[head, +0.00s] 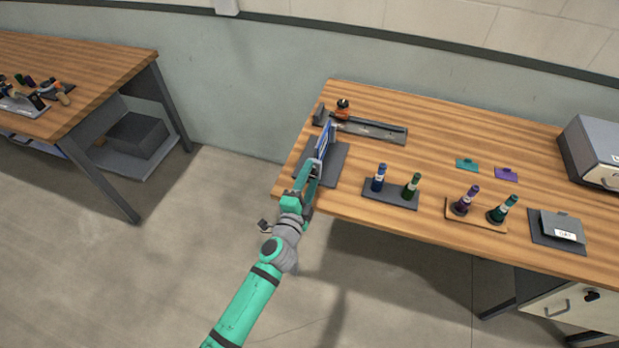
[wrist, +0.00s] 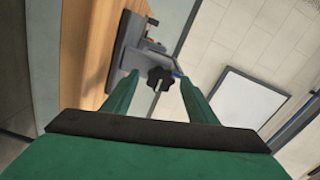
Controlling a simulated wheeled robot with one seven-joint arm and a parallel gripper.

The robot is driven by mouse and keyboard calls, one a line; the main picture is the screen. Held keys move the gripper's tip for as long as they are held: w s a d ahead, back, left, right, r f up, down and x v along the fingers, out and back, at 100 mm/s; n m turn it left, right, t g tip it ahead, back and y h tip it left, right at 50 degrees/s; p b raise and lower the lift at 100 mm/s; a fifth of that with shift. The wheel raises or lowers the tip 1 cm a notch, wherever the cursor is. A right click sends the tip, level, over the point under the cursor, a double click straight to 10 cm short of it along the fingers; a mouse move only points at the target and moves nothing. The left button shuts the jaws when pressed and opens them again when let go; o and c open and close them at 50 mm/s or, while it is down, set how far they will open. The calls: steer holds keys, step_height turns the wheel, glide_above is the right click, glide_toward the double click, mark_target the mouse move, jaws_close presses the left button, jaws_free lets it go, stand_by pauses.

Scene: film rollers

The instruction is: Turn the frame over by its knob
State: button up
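The frame (head: 325,140) stands tilted up, nearly edge-on, above a dark base plate (head: 332,168) at the left end of the bench, with a blue face. In the wrist view its black lobed knob (wrist: 160,79) shows between the tips of my two green fingers. My gripper (head: 316,170) is at the near side of the frame. The fingers are apart, with a visible gap on each side of the knob. In the head view my gripper hides the knob.
A grey rail with an orange-and-black part (head: 370,129) lies behind the frame. To the right stand a dark tray (head: 391,200) with two rollers, a wooden tray (head: 476,222) with two more, and a labelled grey plate (head: 560,230). A grey box (head: 597,150) stands at far right.

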steer(key=v, duration=1)
steer(key=shift+s+a, duration=0.15)
steer(key=shift+s, duration=0.25)
stand_by(0.6)
